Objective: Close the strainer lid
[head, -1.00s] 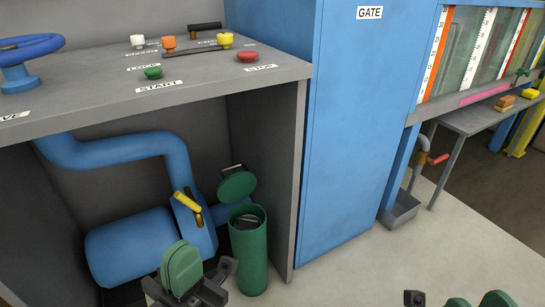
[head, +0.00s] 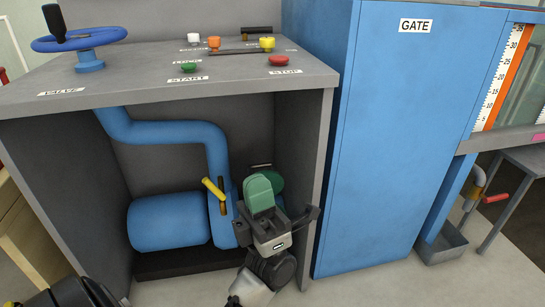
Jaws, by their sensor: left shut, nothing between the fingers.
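The strainer lid (head: 278,183) is a dark green disc under the bench, partly hidden behind my left gripper. It appears raised, with a hinge bracket at its top. The green strainer body below it is almost wholly hidden by my gripper and wrist. My left gripper (head: 260,194) has light green finger pads pointing up and away. It is shut and empty, in front of the strainer and overlapping the lid in the picture. I cannot tell whether it touches the lid. My right gripper is not in view.
A blue pump and pipe (head: 168,222) with a yellow-handled lever (head: 213,188) stand left of the strainer. The bench top (head: 130,82) overhangs it, and its grey side panel (head: 318,180) is close on the right. A blue cabinet (head: 390,150) stands beyond.

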